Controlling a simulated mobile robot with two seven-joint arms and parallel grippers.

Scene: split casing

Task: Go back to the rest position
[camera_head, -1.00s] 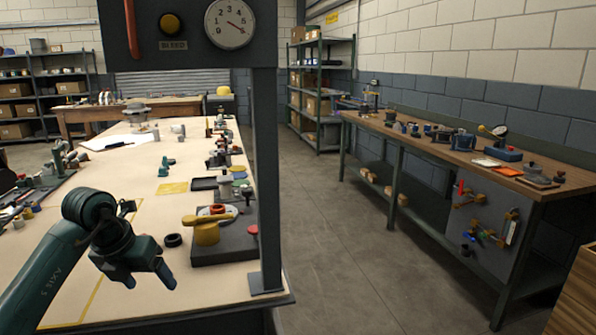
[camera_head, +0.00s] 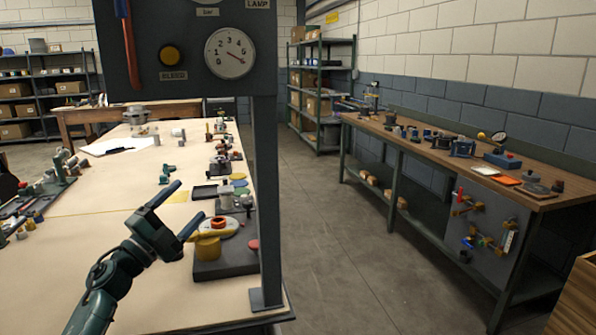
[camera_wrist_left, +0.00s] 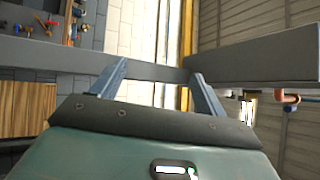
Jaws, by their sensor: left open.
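My left gripper (camera_head: 190,201) is raised over the near part of the bench, left of the grey post. Its two blue-grey fingers are spread apart, point up and to the right, and hold nothing. They also show open and empty in the left wrist view (camera_wrist_left: 158,78). In the head view the gripper overlaps the edge of a yellow round part with a handle (camera_head: 209,246) on a dark block (camera_head: 222,266); I cannot tell the gap between them. My right gripper is not in view.
The grey post (camera_head: 267,200) carries a panel with a gauge (camera_head: 230,53) and a red-handled lever (camera_head: 127,45). Small parts line the bench (camera_head: 95,215) along its right side. A wooden workbench (camera_head: 480,170) stands at the right, across open floor (camera_head: 330,260).

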